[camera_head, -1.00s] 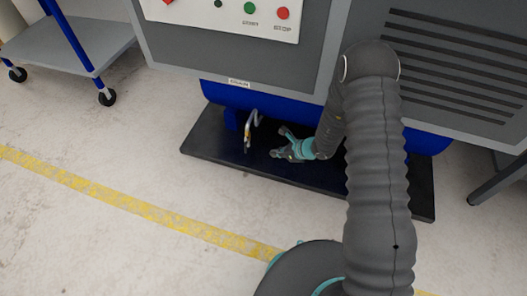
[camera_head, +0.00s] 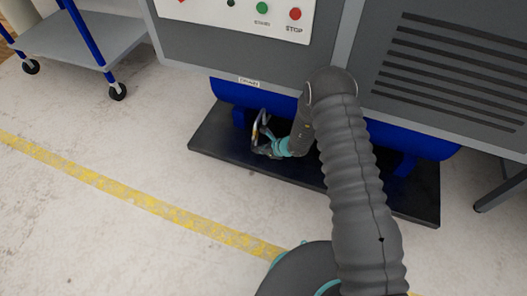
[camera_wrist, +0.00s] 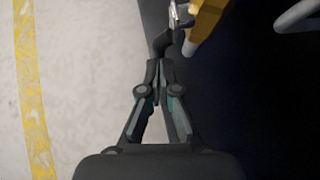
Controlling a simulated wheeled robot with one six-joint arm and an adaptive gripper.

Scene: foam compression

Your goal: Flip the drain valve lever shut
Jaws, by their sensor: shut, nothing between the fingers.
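The drain valve (camera_head: 262,123) hangs below the blue tank under a DRAIN label (camera_head: 249,82), with a bent metal pipe and a yellow part. In the wrist view, a yellow lever piece (camera_wrist: 206,20) is at the top, just right of centre, beside the pale pipe (camera_wrist: 297,15). My gripper (camera_head: 262,150) is low at the valve in the head view, its fingers overlapping the valve's lower end. In the wrist view my gripper (camera_wrist: 159,68) is shut and empty, its tips just below and left of the yellow piece. I cannot tell whether they touch it.
A dark base plate (camera_head: 212,140) lies under the machine. The blue tank (camera_head: 225,92) and the grey cabinet (camera_head: 225,45) are close above. A red STOP button (camera_head: 295,14) is on the panel. A cart (camera_head: 75,55) stands at left. The floor in front is clear.

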